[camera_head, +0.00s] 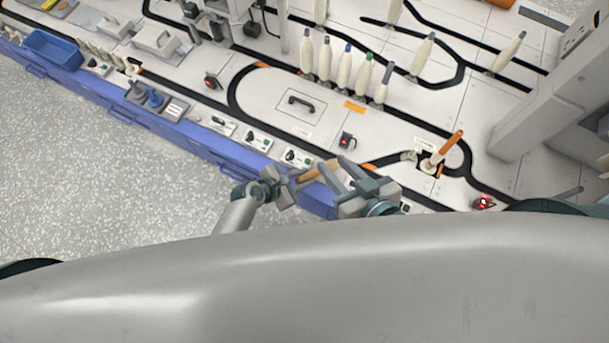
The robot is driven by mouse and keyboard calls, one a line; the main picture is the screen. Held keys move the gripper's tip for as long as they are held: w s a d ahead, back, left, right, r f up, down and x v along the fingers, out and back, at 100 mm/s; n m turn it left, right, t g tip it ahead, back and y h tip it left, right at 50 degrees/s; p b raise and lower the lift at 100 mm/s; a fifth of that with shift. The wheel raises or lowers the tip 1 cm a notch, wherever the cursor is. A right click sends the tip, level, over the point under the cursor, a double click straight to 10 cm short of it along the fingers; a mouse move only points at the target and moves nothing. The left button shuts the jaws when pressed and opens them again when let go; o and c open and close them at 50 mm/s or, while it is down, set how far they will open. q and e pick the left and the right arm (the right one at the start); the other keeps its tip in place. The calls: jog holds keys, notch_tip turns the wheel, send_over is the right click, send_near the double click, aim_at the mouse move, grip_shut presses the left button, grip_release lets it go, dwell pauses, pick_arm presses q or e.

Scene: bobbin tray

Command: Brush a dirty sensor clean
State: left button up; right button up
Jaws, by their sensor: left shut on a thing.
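My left gripper (287,186) is shut on a tan, wooden-looking handle (318,173), which looks like that of a brush. The handle points right, toward my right gripper (345,170). The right gripper's fingers are spread, close to the handle's far end; whether they touch it is hidden. A small sensor block with a bright red light (483,202) sits at the right end of the bench. Two similar dark blocks with red marks stand on the bench, one at the middle (347,140) and one at the left (212,82). Dirt on them is too small to tell.
A white bench top (280,112) with black curved tracks carries several upright bobbins (344,66). An orange-handled item (448,148) leans in a dark square holder. Switch boxes line the bench's blue front edge (190,138). A blue bin (52,48) is far left. A grey column stands right.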

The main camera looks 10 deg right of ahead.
pick_arm(q)
jog(key=shift+s+a+p, duration=0.35)
jog(key=shift+s+a, duration=0.1)
jog(key=shift+s, duration=0.15)
jog(key=shift+s+a+p, duration=0.3)
jog(key=shift+s+a, duration=0.1)
jog(key=shift+s, duration=0.2)
